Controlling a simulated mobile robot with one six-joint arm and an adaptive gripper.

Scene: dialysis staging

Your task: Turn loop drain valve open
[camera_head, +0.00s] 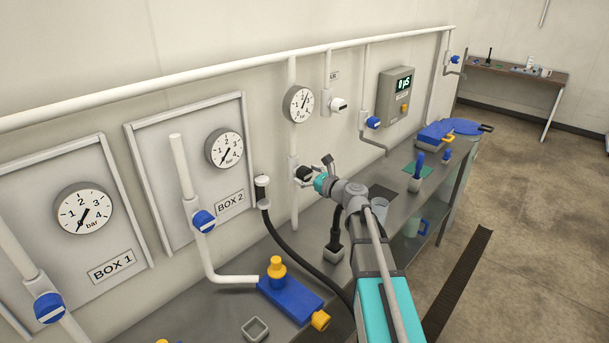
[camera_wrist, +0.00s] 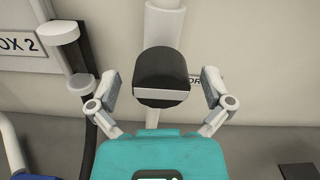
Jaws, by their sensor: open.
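A black round valve knob (camera_wrist: 161,78) with a pale bar across its face fills the middle of the wrist view. It sits on a white vertical pipe (camera_wrist: 163,30). In the head view the black knob (camera_head: 302,173) is on the pipe below a wall gauge, partly hidden by my gripper. A label behind the knob is mostly covered, so I cannot read it whole. My gripper (camera_head: 315,170) is open, with one finger on each side of the knob in the wrist view. I see no contact between fingers and knob.
A black hose with a white-capped end (camera_head: 262,188) hangs left of the knob. A blue block with yellow fittings (camera_head: 290,299) lies on the grey bench. Blue-handled valves (camera_head: 203,221) and gauges (camera_head: 224,149) line the wall. Open floor lies to the right.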

